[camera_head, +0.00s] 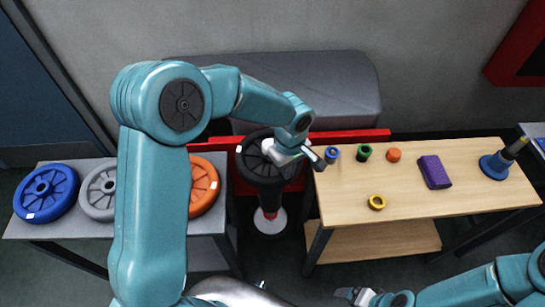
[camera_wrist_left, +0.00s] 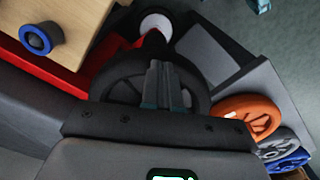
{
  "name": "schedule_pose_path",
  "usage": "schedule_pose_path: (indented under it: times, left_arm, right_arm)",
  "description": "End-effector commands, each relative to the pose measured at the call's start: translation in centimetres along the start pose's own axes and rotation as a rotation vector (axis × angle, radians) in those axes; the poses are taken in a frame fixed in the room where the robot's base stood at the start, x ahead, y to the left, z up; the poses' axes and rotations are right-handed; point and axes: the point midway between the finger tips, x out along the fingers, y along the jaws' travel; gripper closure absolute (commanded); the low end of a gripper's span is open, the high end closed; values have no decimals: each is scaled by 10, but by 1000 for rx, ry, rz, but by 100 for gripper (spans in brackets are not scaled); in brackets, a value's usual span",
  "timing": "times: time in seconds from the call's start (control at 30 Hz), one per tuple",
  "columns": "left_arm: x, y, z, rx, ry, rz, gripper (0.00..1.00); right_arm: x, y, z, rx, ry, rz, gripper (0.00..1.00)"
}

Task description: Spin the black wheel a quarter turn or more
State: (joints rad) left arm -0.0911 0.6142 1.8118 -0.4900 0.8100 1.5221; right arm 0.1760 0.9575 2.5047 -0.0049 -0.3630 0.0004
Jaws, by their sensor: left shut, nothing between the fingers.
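The black wheel (camera_head: 252,158) lies at the middle of the head view, on top of a dark stand with a red and white foot. My left gripper (camera_head: 312,160) is shut and empty, over the wheel's right side. It hides part of the wheel. In the left wrist view the shut fingers (camera_wrist_left: 163,75) stand in front of the black wheel (camera_wrist_left: 118,92); I cannot tell whether they touch it. My right gripper (camera_head: 350,294) shows small at the bottom edge, away from the wheel; I cannot tell its opening.
A grey table (camera_head: 85,229) at left holds blue (camera_head: 45,190), grey (camera_head: 97,190) and orange (camera_head: 204,186) wheels. A wooden table (camera_head: 420,207) at right holds small rings, a purple block (camera_head: 434,172) and a blue-based item (camera_head: 494,166). A red bar (camera_head: 350,137) runs behind the wheel.

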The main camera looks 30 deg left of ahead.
Motion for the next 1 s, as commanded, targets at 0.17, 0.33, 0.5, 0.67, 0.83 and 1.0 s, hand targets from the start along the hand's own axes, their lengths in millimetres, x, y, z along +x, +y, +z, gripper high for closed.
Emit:
schedule_pose_path:
  times: [0.17,0.33,0.5,0.67,0.83,1.0]
  left_arm:
    - [-6,0,0,0,0,-1,100]
    - [-24,0,0,0,0,-1,100]
    - [-43,0,0,1,1,1,100]
    - [-61,0,0,0,0,0,100]
    - [-71,0,0,-1,-1,-1,100]
    - [-70,0,0,0,-1,-2,100]
  right_arm:
    - [-4,-1,0,0,0,0,14]
    - [-14,-5,0,0,0,0,14]
    - [-24,-9,0,0,0,0,14]
    - [-33,-12,1,0,0,0,14]
    - [-38,-14,1,0,0,0,14]
    - [-37,-13,1,0,0,0,14]
